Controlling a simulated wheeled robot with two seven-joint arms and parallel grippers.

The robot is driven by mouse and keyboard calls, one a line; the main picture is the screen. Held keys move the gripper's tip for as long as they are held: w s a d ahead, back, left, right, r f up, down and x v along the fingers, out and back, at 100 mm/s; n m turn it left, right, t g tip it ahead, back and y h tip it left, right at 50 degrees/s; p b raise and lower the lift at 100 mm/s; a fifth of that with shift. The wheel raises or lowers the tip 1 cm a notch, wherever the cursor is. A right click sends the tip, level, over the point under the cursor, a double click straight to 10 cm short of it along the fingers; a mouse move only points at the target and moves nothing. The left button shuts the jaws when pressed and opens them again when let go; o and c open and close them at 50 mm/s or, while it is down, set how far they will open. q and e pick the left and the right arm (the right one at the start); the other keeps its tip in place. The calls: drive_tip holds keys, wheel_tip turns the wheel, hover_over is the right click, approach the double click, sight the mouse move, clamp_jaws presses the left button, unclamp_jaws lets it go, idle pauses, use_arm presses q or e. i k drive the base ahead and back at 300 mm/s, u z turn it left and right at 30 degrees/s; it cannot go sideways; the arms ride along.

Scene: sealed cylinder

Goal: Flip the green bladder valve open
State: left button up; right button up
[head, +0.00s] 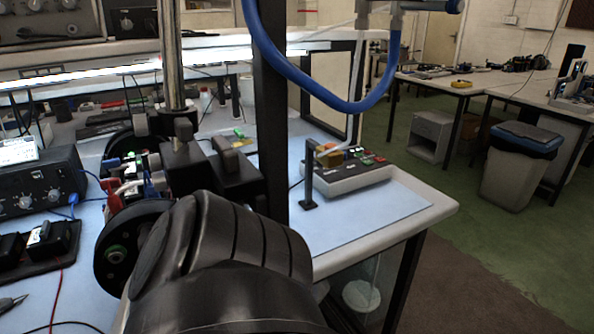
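A dark, ribbed arm link of mine fills the bottom of the view, left of centre. Beyond it are dark blocks that look like my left gripper (212,168). My arm partly covers it, and I cannot tell whether the fingers are apart or hold anything. A small bright green piece (238,132) shows just behind these blocks. It may be the green bladder valve, but it is too small to be sure. A thick blue hose (330,100) loops across the top, beside a clear tube. My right gripper is not in view.
A black upright post (271,130) and a metal pole (171,60) stand close by the dark blocks. A control box (345,178) with coloured buttons sits on the bench's right part. A black instrument (40,188) with knobs is at left. The pale blue mat (385,212) is clear at right.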

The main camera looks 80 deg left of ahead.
sight(240, 135)
drive_tip(key=z, duration=0.1)
drive_tip(key=i, duration=0.3)
drive_tip(key=u, duration=2.95)
drive_tip(key=k, duration=0.5)
drive_tip(key=z, duration=0.65)
drive_tip(key=k, duration=0.85)
drive_tip(key=z, duration=0.95)
drive_tip(key=i, duration=2.2)
drive_tip(key=u, duration=0.8)
